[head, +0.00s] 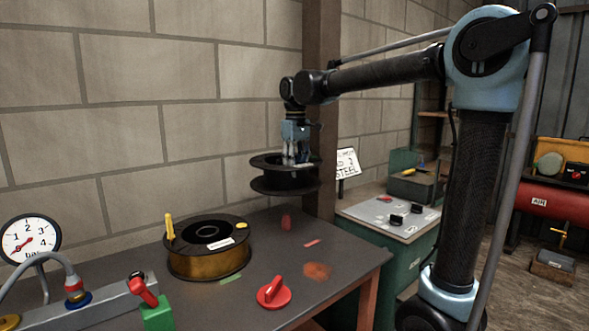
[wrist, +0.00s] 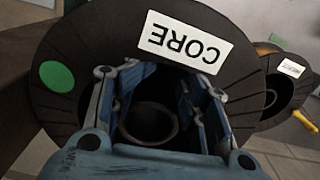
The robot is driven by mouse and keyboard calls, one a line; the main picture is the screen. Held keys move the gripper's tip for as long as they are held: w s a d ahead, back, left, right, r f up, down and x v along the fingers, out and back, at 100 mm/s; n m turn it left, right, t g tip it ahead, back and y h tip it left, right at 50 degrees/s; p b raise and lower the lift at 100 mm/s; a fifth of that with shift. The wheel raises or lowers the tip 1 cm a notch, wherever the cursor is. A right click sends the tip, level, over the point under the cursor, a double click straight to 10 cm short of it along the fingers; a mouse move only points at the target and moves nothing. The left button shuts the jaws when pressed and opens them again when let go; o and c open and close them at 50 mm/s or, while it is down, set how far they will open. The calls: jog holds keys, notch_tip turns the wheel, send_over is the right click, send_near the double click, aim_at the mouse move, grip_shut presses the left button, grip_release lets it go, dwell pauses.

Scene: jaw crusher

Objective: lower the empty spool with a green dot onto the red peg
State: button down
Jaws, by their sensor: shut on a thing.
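My gripper (head: 297,156) is shut on the empty black spool (head: 284,184) and holds it level in the air above the back right of the bench. In the wrist view the spool's flange (wrist: 100,35) carries a green dot (wrist: 57,76) and a white CORE label (wrist: 184,42). The fingers (wrist: 155,85) are at the spool's central hub. The red peg (head: 286,221) stands on the bench below the spool, with a clear gap between them. The peg is not visible in the wrist view.
A wound spool (head: 208,258) sits on the bench, with a yellow peg (head: 169,227) at its left edge. A red knob (head: 273,292), a green block (head: 157,314) and a pressure gauge (head: 30,238) are nearer the front and left. A block wall stands behind.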

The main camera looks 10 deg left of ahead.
jog(key=shift+d+f, duration=0.1)
jog(key=shift+f, duration=8.05)
jog(key=c, duration=0.8)
grip_release()
jog(key=shift+s, duration=0.1)
jog(key=r, duration=1.2)
jog(key=shift+w+a, duration=0.2)
